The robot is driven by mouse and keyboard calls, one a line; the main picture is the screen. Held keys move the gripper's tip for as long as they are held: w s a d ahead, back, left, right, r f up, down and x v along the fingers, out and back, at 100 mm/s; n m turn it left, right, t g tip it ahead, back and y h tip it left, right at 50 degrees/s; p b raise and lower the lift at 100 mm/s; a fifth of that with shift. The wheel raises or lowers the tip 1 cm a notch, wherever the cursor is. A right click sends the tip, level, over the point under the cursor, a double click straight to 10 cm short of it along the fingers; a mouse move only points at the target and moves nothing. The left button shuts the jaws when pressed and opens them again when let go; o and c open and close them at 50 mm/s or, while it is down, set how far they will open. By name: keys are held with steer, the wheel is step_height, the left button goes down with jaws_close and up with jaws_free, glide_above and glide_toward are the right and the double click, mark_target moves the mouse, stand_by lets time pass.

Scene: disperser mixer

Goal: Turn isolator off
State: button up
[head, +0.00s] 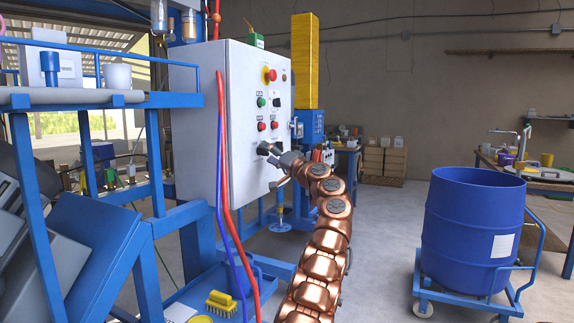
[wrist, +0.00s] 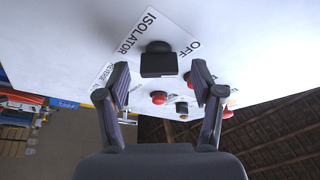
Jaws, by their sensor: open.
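The isolator switch (wrist: 158,64) is a black knob on a white plate lettered ISOLATOR and OFF (wrist: 190,47) in the wrist view. OFF is at the knob's upper right; lettering near the left finger is partly hidden. My gripper (wrist: 158,80) is open, with one dark finger on each side of the knob and gaps visible on both sides. I cannot tell how deep the fingers reach around it. In the head view my gripper (head: 269,155) is at the lower front of the grey control cabinet (head: 245,100) and hides the isolator.
A red emergency stop (head: 270,75) and several buttons sit higher on the cabinet. Red and blue hoses (head: 223,150) hang along its front edge, left of my arm. A blue drum (head: 470,230) stands on a trolley at right. Open floor lies between.

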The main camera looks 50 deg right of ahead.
steer(key=d+r+v, duration=0.1)
steer(key=v, duration=0.9)
steer(key=shift+s+h, duration=0.25)
steer(key=shift+h, duration=0.15)
steer(key=shift+s+f, duration=0.1)
steer(key=shift+s, duration=0.05)
steer(key=shift+a+f, duration=0.5)
steer(key=shift+a, duration=0.1)
stand_by(0.8)
